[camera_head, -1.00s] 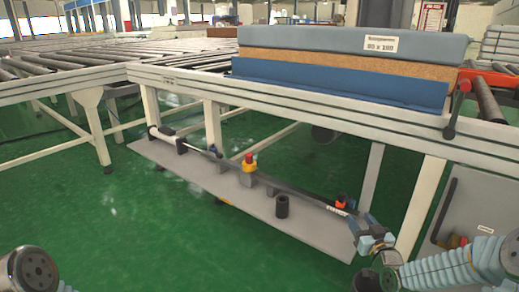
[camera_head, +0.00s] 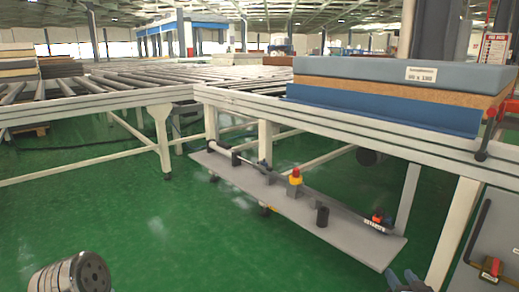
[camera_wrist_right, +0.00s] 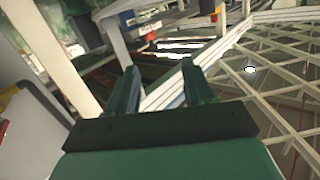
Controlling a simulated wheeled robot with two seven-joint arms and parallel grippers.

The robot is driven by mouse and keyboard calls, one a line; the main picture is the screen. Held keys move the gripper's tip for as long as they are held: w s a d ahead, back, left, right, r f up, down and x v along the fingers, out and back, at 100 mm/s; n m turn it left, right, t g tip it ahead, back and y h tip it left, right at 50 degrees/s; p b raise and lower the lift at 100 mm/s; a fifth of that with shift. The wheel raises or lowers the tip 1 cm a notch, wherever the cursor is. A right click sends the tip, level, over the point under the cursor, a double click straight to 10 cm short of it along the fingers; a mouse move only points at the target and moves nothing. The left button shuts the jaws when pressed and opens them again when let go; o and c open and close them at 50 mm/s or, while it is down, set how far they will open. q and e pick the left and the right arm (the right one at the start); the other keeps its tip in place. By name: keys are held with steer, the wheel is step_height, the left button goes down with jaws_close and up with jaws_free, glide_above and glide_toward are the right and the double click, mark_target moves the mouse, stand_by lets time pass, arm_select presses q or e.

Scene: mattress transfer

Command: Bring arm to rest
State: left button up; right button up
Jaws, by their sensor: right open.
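My right gripper (camera_head: 406,281) shows only in part at the bottom edge of the head view, below the right end of the low grey shelf. In the right wrist view its two dark green fingers (camera_wrist_right: 162,85) stand apart with nothing between them. My left gripper is not in view; only a rounded part of my own arm shows at the bottom left of the head view. The mattress stack (camera_head: 400,88), with grey, brown and blue layers and a white label, lies on the roller conveyor (camera_head: 240,103), well above and apart from my right gripper.
The low grey shelf (camera_head: 345,240) beneath the conveyor carries a red-and-yellow button (camera_head: 295,177), a black cylinder (camera_head: 322,216) and a long bar. A grey cabinet (camera_head: 490,235) stands at the right. The green floor (camera_head: 170,235) is open at the left and front.

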steer(key=s+a+f+g+y, duration=0.2)
steer(key=a+f+g+y, duration=0.15)
steer(key=a+f, duration=0.75)
steer(key=s+a+f+g+y, duration=0.1)
steer(key=s+a+f+g, duration=0.8)
steer(key=s+a+f, duration=0.4)
steer(key=s+a+f+g, duration=0.2)
steer(key=s+a+g, duration=0.15)
steer(key=s, duration=0.45)
step_height(320, 180, up, 12)
steer(key=s+a+p, duration=0.1)
steer(key=p, duration=1.2)
steer(key=shift+s, duration=0.15)
steer(key=shift+r, duration=0.1)
steer(key=shift+c, duration=0.9)
